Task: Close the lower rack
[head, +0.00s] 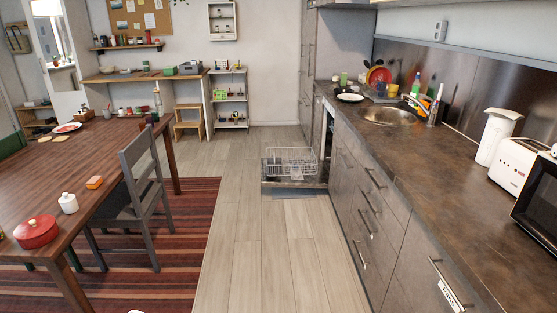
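The lower rack (290,163), a pale wire basket, is pulled out over the lowered dishwasher door (293,186) in the head view. The door lies flat and low, out over the floor from the right-hand counter row. The dishwasher opening (327,135) shows as a dark gap under the counter, seen at a steep angle, so its inside is mostly hidden. The rack is small and far off, and I cannot tell whether it holds anything. Neither of my grippers is in view.
Drawers and cabinets (375,205) line the right side under a dark countertop (400,150). A wooden table (70,180) and a grey chair (140,190) stand at left on a striped rug (190,240). The wooden floor (275,250) between is clear up to the dishwasher door.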

